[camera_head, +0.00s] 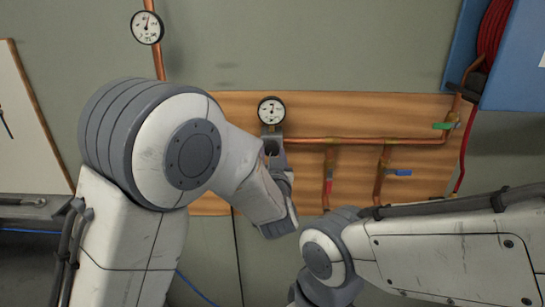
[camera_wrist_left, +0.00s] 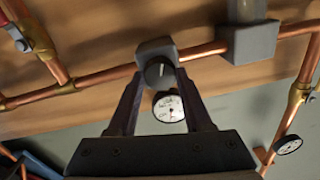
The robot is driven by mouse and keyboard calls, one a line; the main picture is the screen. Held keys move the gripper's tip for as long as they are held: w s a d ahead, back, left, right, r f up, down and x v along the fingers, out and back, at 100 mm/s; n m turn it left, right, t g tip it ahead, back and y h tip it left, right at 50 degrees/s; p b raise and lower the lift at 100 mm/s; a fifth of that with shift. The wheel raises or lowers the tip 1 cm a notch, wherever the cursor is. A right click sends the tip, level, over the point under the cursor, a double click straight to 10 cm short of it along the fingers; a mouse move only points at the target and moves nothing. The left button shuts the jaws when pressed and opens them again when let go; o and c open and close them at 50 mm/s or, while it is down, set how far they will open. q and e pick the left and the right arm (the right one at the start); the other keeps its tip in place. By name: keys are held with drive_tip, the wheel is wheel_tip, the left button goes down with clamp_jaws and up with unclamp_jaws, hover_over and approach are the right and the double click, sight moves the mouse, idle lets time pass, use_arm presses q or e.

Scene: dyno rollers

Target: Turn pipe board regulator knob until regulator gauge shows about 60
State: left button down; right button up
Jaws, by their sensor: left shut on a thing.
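The pipe board (camera_head: 350,115) is a wooden panel on the wall with copper pipes. The regulator gauge (camera_head: 271,110) is a small white dial above the grey regulator body; its needle points roughly upward, but the numbers are too small to read. It also shows in the left wrist view (camera_wrist_left: 168,107), tilted. The dark regulator knob (camera_wrist_left: 159,73) with a pale mark sits between the fingers of my left gripper (camera_wrist_left: 158,82), which is shut on it. In the head view, my left wrist largely hides the knob. My right gripper is out of view; only its arm shows at lower right.
A second gauge (camera_head: 147,27) hangs on a vertical pipe at upper left. Valves with green (camera_head: 444,126), blue (camera_head: 398,172) and red (camera_head: 328,188) handles are on the pipes to the right. A blue cabinet (camera_head: 445,55) with a coiled red hose (camera_head: 495,35) is at upper right.

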use_arm(q)
drive_tip(key=n+b, duration=0.5)
drive_tip(key=b, duration=0.1)
drive_tip(key=shift+f+b, duration=0.2)
drive_tip(key=shift+b, duration=0.1)
drive_tip(key=shift+r+n+b, duration=0.2)
drive_tip(key=shift+n+b, duration=1.45)
drive_tip(key=shift+n, duration=0.05)
drive_tip(key=shift+c, duration=1.6)
unclamp_jaws()
drive_tip(key=shift+s, duration=0.1)
drive_tip(key=s+b, duration=0.2)
drive_tip(key=s, duration=0.8)
drive_tip(key=shift+s+d+r, duration=0.15)
drive_tip(key=shift+r, duration=0.05)
